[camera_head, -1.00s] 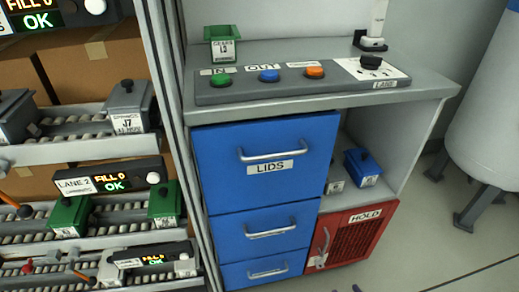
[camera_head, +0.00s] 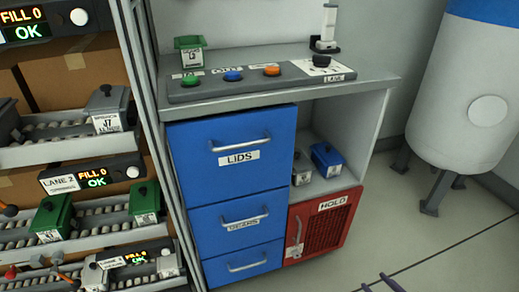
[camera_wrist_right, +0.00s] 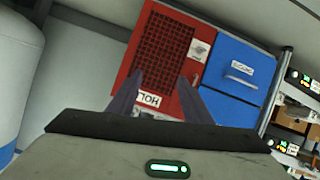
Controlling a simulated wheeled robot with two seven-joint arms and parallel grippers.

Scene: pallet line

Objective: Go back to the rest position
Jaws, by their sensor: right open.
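My right gripper (camera_head: 380,286) shows only as two dark fingertips at the bottom edge of the head view, over the floor and in front of the workstation. In the right wrist view my right gripper (camera_wrist_right: 158,88) is open, its two fingers well apart with nothing between them. Beyond them is the red HOLD cabinet door (camera_wrist_right: 165,40), upside down in that view and apart from the fingers. In the head view the red HOLD door (camera_head: 328,225) is at the lower right of the workstation. My left gripper is not in view.
Blue LIDS drawer (camera_head: 225,178) and two more drawers appear closed. The counter (camera_head: 300,85) bears buttons and a green bin (camera_head: 190,52). A blue box (camera_head: 328,160) sits on the open shelf. Roller racks stand left, a white tank (camera_head: 465,80) right. The floor between is clear.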

